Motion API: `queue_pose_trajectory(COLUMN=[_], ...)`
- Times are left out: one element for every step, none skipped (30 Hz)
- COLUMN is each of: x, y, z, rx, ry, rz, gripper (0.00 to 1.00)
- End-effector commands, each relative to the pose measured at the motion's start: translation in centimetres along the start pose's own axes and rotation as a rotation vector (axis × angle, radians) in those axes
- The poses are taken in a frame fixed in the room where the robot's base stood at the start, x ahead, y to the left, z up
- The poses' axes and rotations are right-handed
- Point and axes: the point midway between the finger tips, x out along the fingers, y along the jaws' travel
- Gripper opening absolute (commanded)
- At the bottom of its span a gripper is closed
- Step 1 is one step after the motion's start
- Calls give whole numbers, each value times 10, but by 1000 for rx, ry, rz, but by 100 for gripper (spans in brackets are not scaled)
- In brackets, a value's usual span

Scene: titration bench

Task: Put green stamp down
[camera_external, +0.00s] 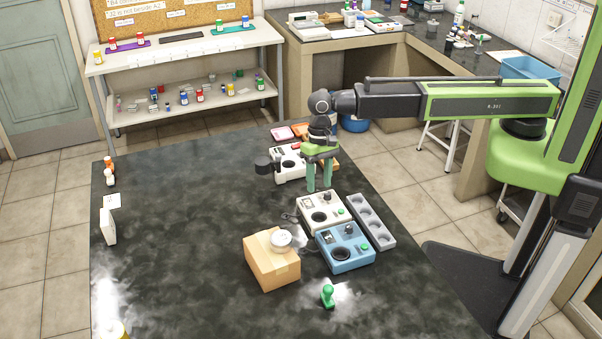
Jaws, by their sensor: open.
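The green stamp (327,296) stands upright on the dark tabletop (180,250), near the front of the picture. It is right of the cardboard box and in front of the blue device. My gripper (319,187) points down above the table, farther back than the stamp and well apart from it. Its two green fingers are spread, and I see nothing between them. The fingers are close to the white devices; whether they touch anything is hard to tell.
A cardboard box (272,265) bears a white round item (280,240). A blue device (345,250), a cream device (322,214) and a grey tray with round wells (371,222) stand close together. Another white device (288,165) is behind. The table's left middle is mostly clear.

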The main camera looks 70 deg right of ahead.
Motion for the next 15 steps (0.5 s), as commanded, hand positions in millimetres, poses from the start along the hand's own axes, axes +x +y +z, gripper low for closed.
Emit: queue_pose_trajectory(x=[-13, -20, -29, -35, -41, -48, -52, -56, -61, -64, -66, -69, -70, -71, -72], y=[56, 85, 124, 153, 181, 217, 242, 264, 290, 307, 321, 334, 342, 347, 351], z=[-34, -54, -77, -92, -104, -118, -126, -133, -139, -143, -145, -148, -149, -150, -152], rx=[-55, -100, -160, -205, -249, -304, -342, -377, -419, -446, -469, -495, -509, -520, -530], ry=[35, 55, 80, 97, 112, 127, 136, 142, 148, 151, 152, 153, 153, 153, 153], rz=[6, 14, 29, 43, 58, 80, 96, 112, 132, 145, 157, 168, 175, 181, 185], gripper=[46, 46, 46, 46, 46, 46, 46, 46, 46, 46, 46, 46, 46, 46, 46])
